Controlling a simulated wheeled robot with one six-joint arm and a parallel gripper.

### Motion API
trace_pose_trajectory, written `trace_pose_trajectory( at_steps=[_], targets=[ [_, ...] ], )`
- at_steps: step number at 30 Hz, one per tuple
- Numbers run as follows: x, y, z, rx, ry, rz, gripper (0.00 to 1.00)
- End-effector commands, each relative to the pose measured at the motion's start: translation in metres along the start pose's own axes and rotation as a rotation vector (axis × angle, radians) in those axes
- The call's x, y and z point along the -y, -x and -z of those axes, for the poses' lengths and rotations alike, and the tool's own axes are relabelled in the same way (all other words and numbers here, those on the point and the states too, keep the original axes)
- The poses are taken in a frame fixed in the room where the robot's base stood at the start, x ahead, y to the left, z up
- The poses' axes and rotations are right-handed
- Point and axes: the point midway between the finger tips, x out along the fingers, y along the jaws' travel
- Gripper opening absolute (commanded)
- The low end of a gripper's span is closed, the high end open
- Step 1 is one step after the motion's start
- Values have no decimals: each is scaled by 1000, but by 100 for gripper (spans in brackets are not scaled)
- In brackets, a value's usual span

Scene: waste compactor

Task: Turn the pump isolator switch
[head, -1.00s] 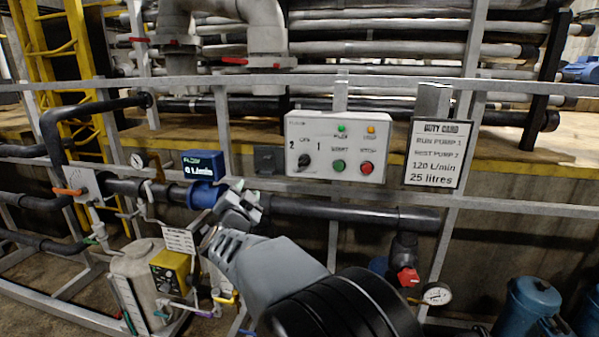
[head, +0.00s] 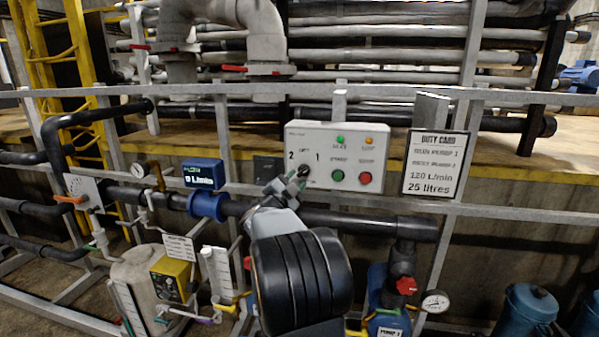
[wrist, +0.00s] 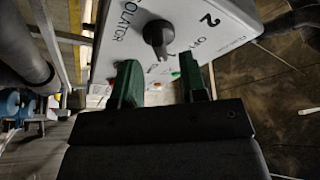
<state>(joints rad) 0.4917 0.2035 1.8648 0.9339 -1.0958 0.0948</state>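The pump isolator switch is a black rotary knob on a white control panel (head: 334,133), with the marks 2, OFF and 1 around it. The black knob (wrist: 157,35) shows clearly in the wrist view, beside printing that reads "...OLATOR".
Green (head: 337,178) and red (head: 365,178) buttons sit right of the switch. A duty card (head: 434,163) hangs further right. A blue flow display (head: 202,174) reads 0 L/min at left. A dark pipe (head: 370,222) and grey rails run below the panel.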

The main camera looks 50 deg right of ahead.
Motion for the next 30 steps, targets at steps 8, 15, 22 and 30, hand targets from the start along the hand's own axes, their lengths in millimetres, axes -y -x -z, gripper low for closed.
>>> trace_pose_trajectory(
  at_steps=[8,15,22,30],
  targets=[
    [0,-28,0,0,1,0,39],
    [0,-32,0,1,0,0,39],
    [0,-32,0,1,0,0,34],
    [0,-32,0,1,0,0,8]
  ],
)
